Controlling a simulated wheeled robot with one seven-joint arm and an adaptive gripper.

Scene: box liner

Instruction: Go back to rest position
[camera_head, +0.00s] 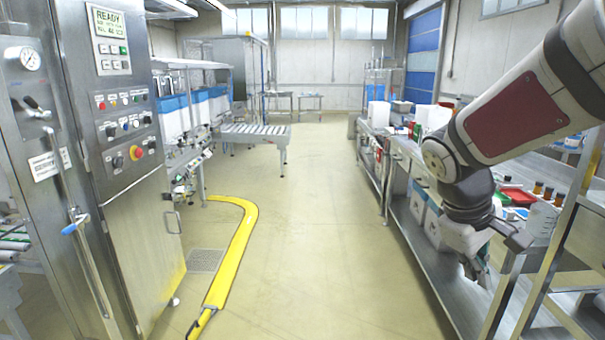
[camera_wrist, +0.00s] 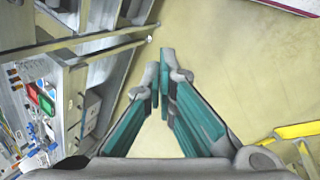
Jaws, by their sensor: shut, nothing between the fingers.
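My gripper (camera_wrist: 160,92) shows in the wrist view with its two teal-padded fingers brought together at the tips and nothing between them. It points down over bare floor beside the metal workbench. In the head view my arm comes in from the right and bends down at the bench's front edge. My gripper (camera_head: 478,272) is small and partly hidden there, below my wrist.
A metal workbench (camera_head: 420,248) with bottles and red and green trays (camera_head: 518,197) runs along the right. A steel cabinet with a control panel (camera_head: 122,128) stands at left. A yellow cable cover (camera_head: 232,262) crosses the floor. The middle aisle (camera_head: 315,230) is clear.

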